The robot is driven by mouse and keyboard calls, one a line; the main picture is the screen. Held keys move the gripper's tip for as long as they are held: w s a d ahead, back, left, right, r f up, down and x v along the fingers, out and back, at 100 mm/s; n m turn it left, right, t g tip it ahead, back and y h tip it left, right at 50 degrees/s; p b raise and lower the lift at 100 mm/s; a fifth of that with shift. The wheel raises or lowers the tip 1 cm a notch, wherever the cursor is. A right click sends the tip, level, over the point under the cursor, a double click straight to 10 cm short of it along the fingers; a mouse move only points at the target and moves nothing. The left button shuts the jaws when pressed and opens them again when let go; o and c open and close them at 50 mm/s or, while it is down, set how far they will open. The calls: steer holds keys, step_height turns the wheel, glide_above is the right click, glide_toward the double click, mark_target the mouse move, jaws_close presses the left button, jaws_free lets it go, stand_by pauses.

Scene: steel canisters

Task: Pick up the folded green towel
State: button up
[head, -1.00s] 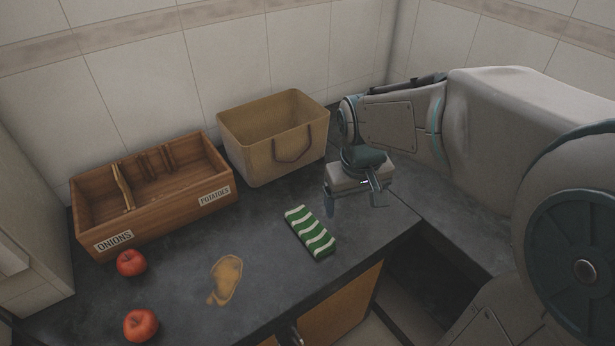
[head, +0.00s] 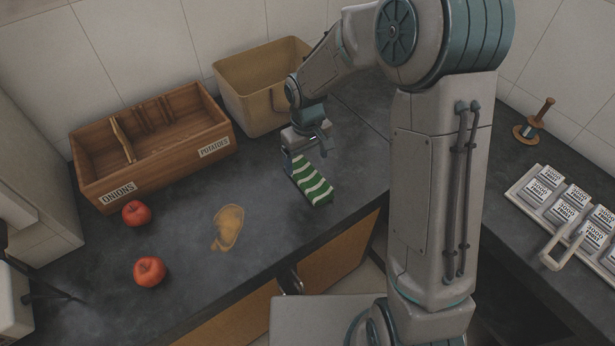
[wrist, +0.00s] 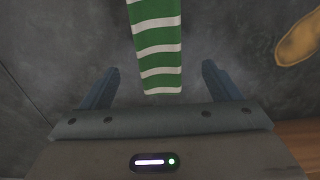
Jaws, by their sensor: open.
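The folded green towel (head: 312,183) with white stripes lies on the dark counter. Its upper end is partly hidden by my gripper in the head view. In the wrist view the towel (wrist: 158,45) runs in from the top edge, and its near end lies between the lines of my two fingers. My gripper (wrist: 158,82) is open and empty, with a finger to either side of the towel's end and a gap on both sides. In the head view my gripper (head: 308,162) is over the towel's far end; its height above the counter is hard to tell.
A wooden crate (head: 118,190) labelled onions and potatoes and a tan bin (head: 245,85) stand behind. Two red tomatoes or apples (head: 136,213) (head: 149,271) and a yellow-brown spill (head: 229,228) lie left of the towel. A tray of labelled packets (head: 519,187) is at right.

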mark_target(308, 175)
steer(key=shift+s+d+f+p, duration=0.1)
steer(key=shift+f+p, duration=0.15)
steer(key=shift+f, duration=1.4)
steer(key=shift+s+d+f+p, duration=0.1)
steer(key=shift+f+p, duration=0.1)
steer(key=shift+f, duration=1.4)
steer(key=c, duration=1)
